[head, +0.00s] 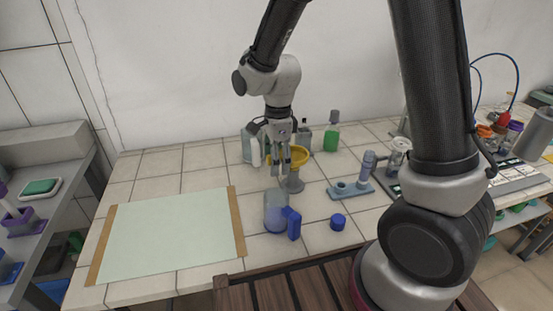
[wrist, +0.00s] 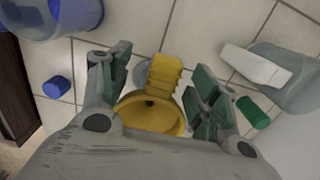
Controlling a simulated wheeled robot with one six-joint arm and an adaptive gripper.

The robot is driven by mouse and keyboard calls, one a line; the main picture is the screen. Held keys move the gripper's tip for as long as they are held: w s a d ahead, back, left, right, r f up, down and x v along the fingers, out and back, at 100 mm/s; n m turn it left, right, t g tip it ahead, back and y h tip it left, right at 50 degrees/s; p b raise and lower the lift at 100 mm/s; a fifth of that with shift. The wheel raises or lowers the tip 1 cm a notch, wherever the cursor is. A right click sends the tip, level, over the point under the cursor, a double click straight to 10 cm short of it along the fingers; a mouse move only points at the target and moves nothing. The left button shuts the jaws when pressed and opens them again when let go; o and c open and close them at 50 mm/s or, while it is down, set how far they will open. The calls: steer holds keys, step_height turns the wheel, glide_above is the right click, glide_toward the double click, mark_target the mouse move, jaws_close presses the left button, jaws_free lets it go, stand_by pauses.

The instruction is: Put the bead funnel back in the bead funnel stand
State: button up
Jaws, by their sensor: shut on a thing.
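The bead funnel is yellow, with a wide bowl and a ridged tab. It shows in the head view (head: 299,154) and in the wrist view (wrist: 163,76), where its tab lies between my fingers. My gripper (head: 281,168) points down and is shut on the funnel; its fingers also show in the wrist view (wrist: 160,88). A grey stand (head: 292,184) with a round base is below and close to the funnel in the head view. Part of a grey round base (wrist: 148,76) shows behind the tab in the wrist view. Whether the funnel touches the stand I cannot tell.
A clear jug (head: 274,207) with blue parts stands nearer the front, with a blue cap (head: 338,222) to its right. A blue-grey holder (head: 350,190) is at right. A pale mat (head: 165,235) lies bare at left.

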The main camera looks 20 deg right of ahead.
steer(key=o, duration=1.1)
steer(key=c, duration=0.6)
steer(key=shift+o, duration=0.2)
steer(key=o, duration=0.9)
steer(key=shift+r, duration=0.2)
steer(key=shift+r, duration=1.95)
